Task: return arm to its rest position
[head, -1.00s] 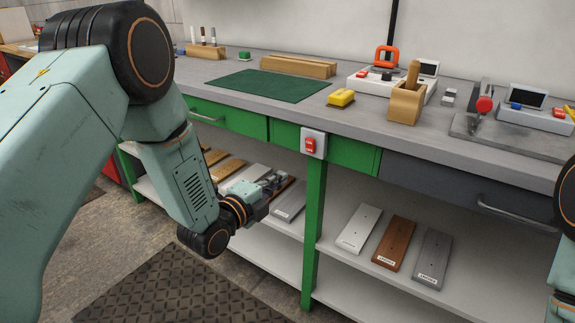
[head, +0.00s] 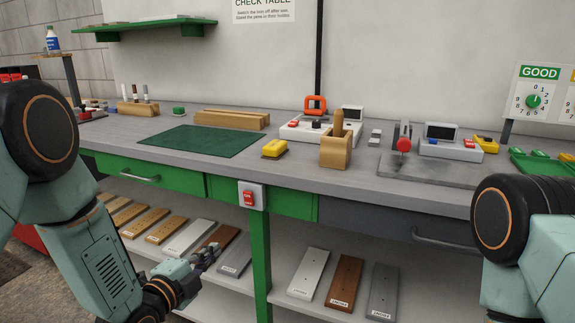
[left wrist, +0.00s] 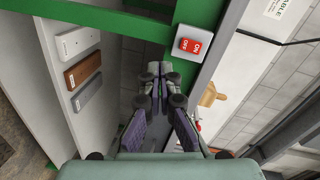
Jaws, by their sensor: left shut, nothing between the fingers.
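My left gripper (head: 207,257) is at the lower left of the head view, in front of the shelf under the bench. In the left wrist view the left gripper (left wrist: 157,72) has its fingers together with nothing between them, below the red on/off switch (left wrist: 190,45). My left arm comes in from the left edge of the head view. Part of my right arm shows at the lower right of the head view; its gripper is out of the picture.
The workbench (head: 300,176) has a green mat (head: 200,141), a yellow block (head: 275,148) and a wooden holder (head: 336,153) on top. Several boards (head: 189,238) lie on the shelf below. A green post (head: 261,262) with the switch (head: 249,197) stands right of my left gripper.

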